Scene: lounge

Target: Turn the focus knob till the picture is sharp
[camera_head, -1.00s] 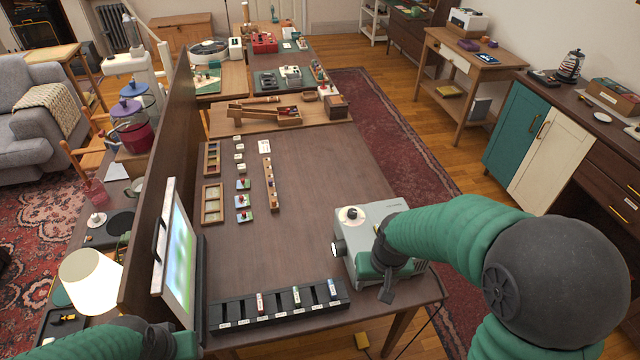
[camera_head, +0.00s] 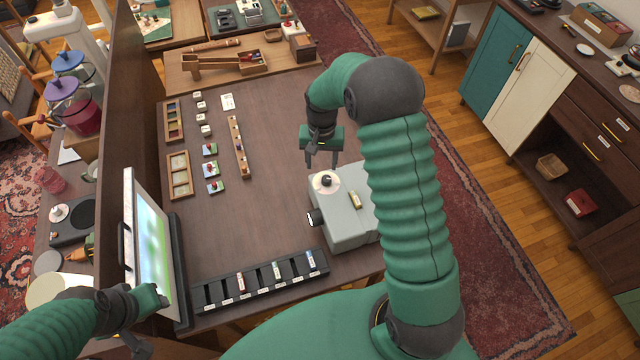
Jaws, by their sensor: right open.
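A grey projector (camera_head: 345,226) stands at the table's right front edge. Its dark lens (camera_head: 315,217) faces left, toward an upright screen (camera_head: 153,250) whose green and white picture is blurred. A dark knob (camera_head: 326,181) sits on a white disc on the projector's top. My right gripper (camera_head: 321,167) is open and empty, its fingers pointing down just beyond the knob in the picture; I cannot tell its exact height above it. My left gripper (camera_head: 148,298) is at lower left, in front of the screen's lower edge; its fingers are not clear.
A black slotted rack (camera_head: 255,282) with several slides lies along the front. Wooden trays (camera_head: 179,175), small picture tiles (camera_head: 211,168) and a narrow wooden strip (camera_head: 238,147) lie farther back. A small yellow piece (camera_head: 355,200) is on the projector. The table's middle is clear.

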